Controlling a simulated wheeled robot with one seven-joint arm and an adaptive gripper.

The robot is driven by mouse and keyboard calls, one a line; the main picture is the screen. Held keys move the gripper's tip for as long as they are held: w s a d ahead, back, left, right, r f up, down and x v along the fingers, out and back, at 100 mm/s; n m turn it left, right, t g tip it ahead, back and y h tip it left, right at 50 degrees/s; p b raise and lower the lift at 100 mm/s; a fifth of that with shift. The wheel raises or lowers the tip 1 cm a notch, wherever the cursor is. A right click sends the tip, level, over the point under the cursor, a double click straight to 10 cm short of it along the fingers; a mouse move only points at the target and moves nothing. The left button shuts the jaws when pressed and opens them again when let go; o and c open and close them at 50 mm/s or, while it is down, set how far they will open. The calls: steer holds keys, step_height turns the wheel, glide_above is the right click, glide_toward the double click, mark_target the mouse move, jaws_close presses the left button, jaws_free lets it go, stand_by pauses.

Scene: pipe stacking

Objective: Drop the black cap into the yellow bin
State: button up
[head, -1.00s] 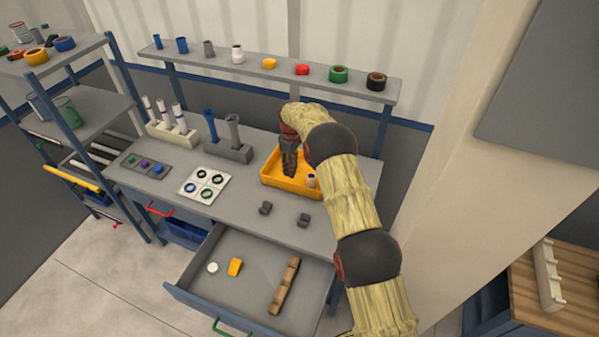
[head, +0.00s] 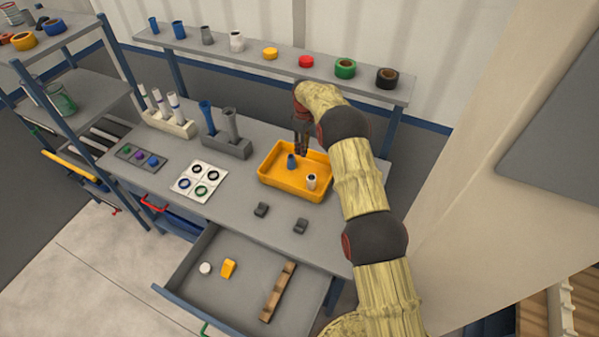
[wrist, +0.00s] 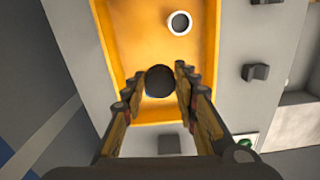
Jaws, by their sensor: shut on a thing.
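The yellow bin (head: 268,178) stands on the grey workbench. It holds a small blue pipe piece (head: 291,161) and a white pipe piece (head: 311,182). My gripper (head: 301,152) is over the back part of the bin, pointing down. In the wrist view, the black cap (wrist: 160,80) sits between the fingertips, and my gripper (wrist: 165,84) is shut on it. The yellow bin (wrist: 122,30) lies below it, with the white piece (wrist: 180,22) farther up the picture. A sliver of blue shows beside the cap. In the head view I cannot make out the cap.
Two small grey blocks (head: 261,209) lie in front of the bin. An open drawer (head: 240,285) juts out below the bench. A pipe rack (head: 226,146) stands left of the bin. A shelf (head: 215,53) with caps and rings runs behind it.

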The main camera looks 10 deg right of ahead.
steer(key=shift+f+b, duration=0.35)
steer(key=shift+f, duration=1.9)
steer(key=o, duration=0.9)
step_height(320, 180, up, 12)
